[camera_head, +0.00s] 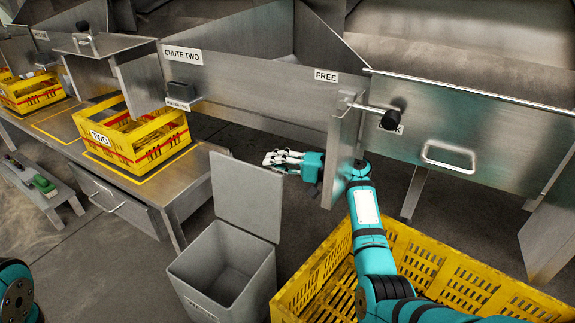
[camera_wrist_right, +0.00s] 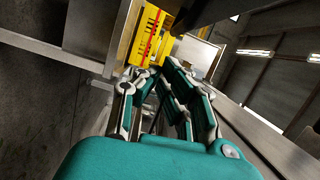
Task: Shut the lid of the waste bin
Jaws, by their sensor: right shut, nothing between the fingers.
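The grey waste bin (camera_head: 228,273) stands on the floor at the lower middle of the head view. Its square lid (camera_head: 246,192) is up, nearly upright at the bin's back edge, and the bin's inside shows empty. My right gripper (camera_head: 272,160) is shut and empty. In the head view it appears just above and right of the lid's top edge, in front of the steel chute panels; I cannot tell whether it touches the lid. In the right wrist view its fingers (camera_wrist_right: 160,75) show close together with nothing held. My left gripper is out of view.
A large yellow crate (camera_head: 305,290) stands right of the bin, under my right arm. A steel flap (camera_head: 343,150) hangs close to the right gripper. A steel bench (camera_head: 180,205) holds the yellow crate marked TWO (camera_head: 100,155). Floor left of the bin is clear.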

